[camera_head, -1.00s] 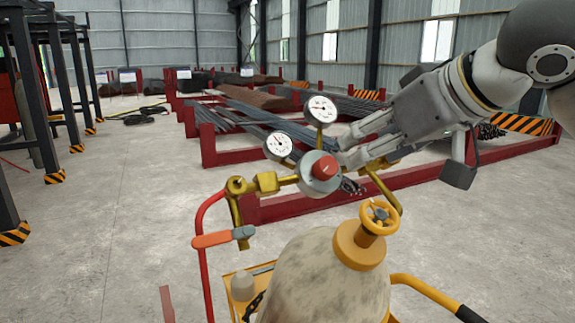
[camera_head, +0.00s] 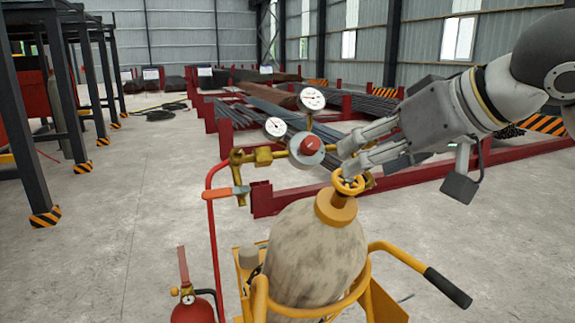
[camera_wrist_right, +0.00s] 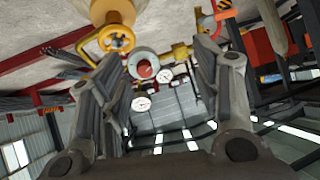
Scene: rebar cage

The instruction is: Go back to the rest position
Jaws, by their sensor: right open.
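My right gripper (camera_head: 352,158) reaches in from the right in the head view. Its fingers are apart, with nothing held between them. In the picture its tips overlap the area beside the red regulator knob (camera_head: 309,145) and above the yellow valve wheel (camera_head: 348,182) of a worn beige gas cylinder (camera_head: 315,255). In the right wrist view the open fingers (camera_wrist_right: 155,75) frame the red knob (camera_wrist_right: 145,69) and two gauges, with the valve wheel (camera_wrist_right: 116,39) near the left finger. Whether they touch anything cannot be told. My left gripper is out of view.
The cylinder stands in a yellow cart with a handle (camera_head: 445,285). A red fire extinguisher (camera_head: 190,305) is at bottom left. Red racks (camera_head: 275,197) with rebar lie behind. Black frames (camera_head: 45,180) stand at left. Concrete floor (camera_head: 120,225) between them is clear.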

